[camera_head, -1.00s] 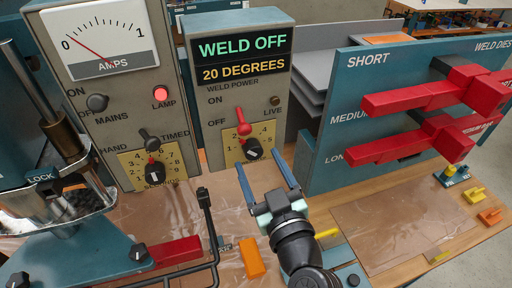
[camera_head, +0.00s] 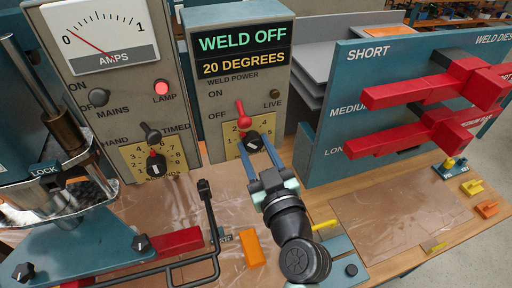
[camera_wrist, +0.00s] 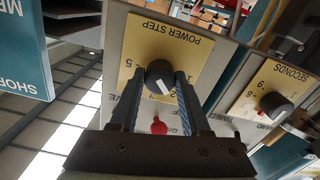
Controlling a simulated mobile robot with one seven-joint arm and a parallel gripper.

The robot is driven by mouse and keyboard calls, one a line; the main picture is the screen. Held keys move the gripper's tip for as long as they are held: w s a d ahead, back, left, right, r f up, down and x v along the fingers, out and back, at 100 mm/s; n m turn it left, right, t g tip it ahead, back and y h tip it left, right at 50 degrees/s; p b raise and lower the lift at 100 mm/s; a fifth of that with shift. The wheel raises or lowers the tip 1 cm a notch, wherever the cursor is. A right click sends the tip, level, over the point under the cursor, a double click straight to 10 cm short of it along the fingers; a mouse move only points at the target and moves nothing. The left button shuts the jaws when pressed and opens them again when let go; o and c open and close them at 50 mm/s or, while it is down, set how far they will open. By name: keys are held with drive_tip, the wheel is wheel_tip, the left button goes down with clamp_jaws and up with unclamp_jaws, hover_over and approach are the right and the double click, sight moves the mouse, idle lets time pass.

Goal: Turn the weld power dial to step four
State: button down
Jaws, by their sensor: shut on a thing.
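The weld power dial (camera_head: 253,144) is a black knob with a white pointer mark on a yellow numbered plate (camera_head: 231,139), low on the grey weld power box. My gripper (camera_head: 256,146) reaches it from below and right, with its two blue fingers on either side of the knob. In the wrist view the dial (camera_wrist: 160,78) sits between the fingertips, and its plate appears upside down with "POWER STEP" printed on it. The fingers are shut on the knob. The fingers hide some numbers, so I cannot tell exactly which step the pointer marks.
The display (camera_head: 243,53) reads "WELD OFF" and "20 DEGREES". A red switch lever (camera_head: 240,112) stands just above the dial. The seconds dial (camera_head: 156,166) is on the left box. A blue rack with red weld dies (camera_head: 420,95) stands at right.

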drive_tip(key=shift+m, duration=0.3)
drive_tip(key=m+b, duration=0.1)
drive_tip(key=m, duration=0.2)
drive_tip(key=shift+m, duration=0.4)
drive_tip(key=m, duration=0.4)
drive_tip(key=shift+m, duration=0.3)
drive_tip(key=m+p, duration=0.1)
drive_tip(key=m, duration=0.3)
drive_tip(key=shift+p, duration=0.35)
drive_tip(key=m+p, duration=0.1)
drive_tip(key=m, duration=0.3)
drive_tip(key=shift+m, duration=0.3)
drive_tip(key=shift+c, duration=1.9)
unclamp_jaws()
